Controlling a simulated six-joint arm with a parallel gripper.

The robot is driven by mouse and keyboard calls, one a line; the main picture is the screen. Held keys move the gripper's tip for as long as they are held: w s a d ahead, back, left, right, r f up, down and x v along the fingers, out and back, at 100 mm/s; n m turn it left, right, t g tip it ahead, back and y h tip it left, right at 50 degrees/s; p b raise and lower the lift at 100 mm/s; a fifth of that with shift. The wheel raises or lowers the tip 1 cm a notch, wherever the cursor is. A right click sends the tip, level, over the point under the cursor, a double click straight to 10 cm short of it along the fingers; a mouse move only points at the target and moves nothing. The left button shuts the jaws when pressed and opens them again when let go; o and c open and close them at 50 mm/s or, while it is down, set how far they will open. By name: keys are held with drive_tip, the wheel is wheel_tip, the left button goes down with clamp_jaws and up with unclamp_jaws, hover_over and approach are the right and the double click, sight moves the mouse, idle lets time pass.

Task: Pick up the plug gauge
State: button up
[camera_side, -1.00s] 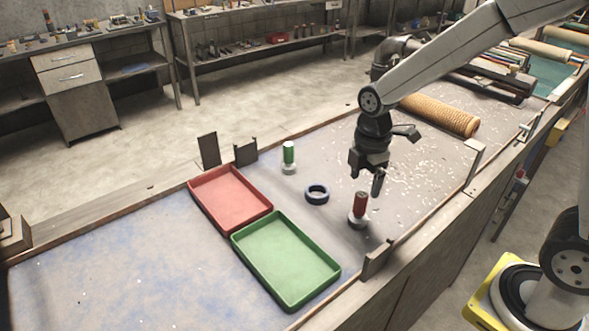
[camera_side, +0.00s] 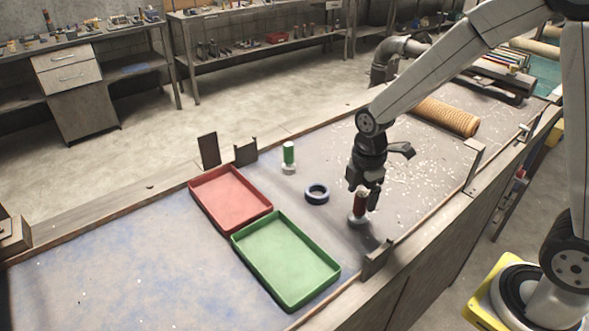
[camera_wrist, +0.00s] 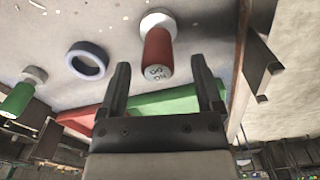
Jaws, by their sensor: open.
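A plug gauge with a red handle (camera_side: 361,202) stands upright on its pale metal end near the bench's front edge. In the wrist view its red body (camera_wrist: 158,48) shows, with dark lettering on the pale handle end. A second upright gauge, with a green handle (camera_side: 288,153), stands farther back; it also shows at the left of the wrist view (camera_wrist: 18,98). My gripper (camera_side: 365,193) points down at the red gauge. In the wrist view the open fingers (camera_wrist: 160,68) appear on either side of its handle end, with gaps; nothing is held.
A dark blue ring (camera_side: 317,194) lies between the two gauges. A red tray (camera_side: 231,226) and a green tray (camera_side: 236,243) sit to the left. A small upright bracket (camera_side: 376,260) stands at the front edge near the red gauge.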

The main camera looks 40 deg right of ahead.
sight(360, 204)
drive_tip(key=shift+w+f, duration=0.1)
drive_tip(key=shift+f, duration=1.75)
clamp_jaws()
